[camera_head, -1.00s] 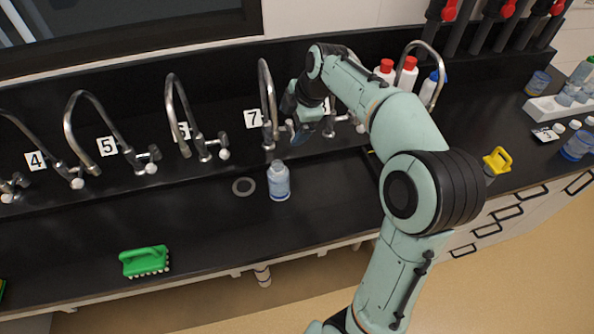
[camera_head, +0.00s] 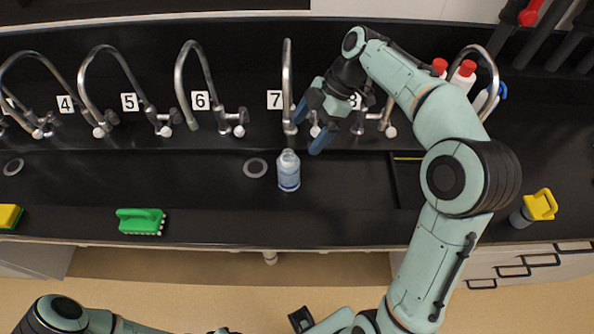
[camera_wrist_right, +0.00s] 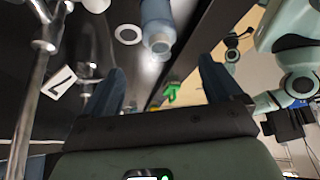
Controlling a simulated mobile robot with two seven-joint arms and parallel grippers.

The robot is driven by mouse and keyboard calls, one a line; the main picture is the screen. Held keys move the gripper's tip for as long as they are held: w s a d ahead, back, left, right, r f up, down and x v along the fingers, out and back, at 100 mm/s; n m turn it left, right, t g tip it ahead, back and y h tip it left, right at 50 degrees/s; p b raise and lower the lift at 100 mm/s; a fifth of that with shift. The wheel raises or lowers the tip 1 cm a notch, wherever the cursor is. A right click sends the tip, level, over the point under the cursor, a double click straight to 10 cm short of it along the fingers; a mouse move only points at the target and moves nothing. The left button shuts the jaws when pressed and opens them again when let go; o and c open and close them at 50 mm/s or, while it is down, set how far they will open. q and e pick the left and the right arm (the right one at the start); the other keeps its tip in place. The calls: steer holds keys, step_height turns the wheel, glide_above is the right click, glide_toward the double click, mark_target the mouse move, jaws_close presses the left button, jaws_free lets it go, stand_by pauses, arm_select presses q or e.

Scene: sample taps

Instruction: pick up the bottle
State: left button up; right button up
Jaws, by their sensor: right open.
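The bottle (camera_head: 288,172) is clear and bluish with a pale label and stands upright on the black bench below tap 7. It also shows in the right wrist view (camera_wrist_right: 158,24) at the top middle, with its neck facing the camera. My right gripper (camera_head: 309,126) is open and empty, just above and right of the bottle in the head view, by the tap 7 valve. In the right wrist view its two blue fingers (camera_wrist_right: 161,72) are spread, and the bottle lies beyond their tips, apart from them. Of my left arm, only links show at the bottom; its gripper is not visible.
The number 7 tap (camera_head: 287,85) stands close behind the bottle. A round drain (camera_head: 255,168) lies left of it. A green brush (camera_head: 141,221) lies farther left, and a yellow-handled tool (camera_head: 539,205) stands at right. The bench around the bottle is clear.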

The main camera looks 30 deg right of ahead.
mark_target(284, 163)
steer(key=x, duration=1.2)
steer(key=shift+a+r+b, duration=0.1)
steer(key=shift+b, duration=0.2)
jaws_close()
steer(key=shift+r, duration=0.15)
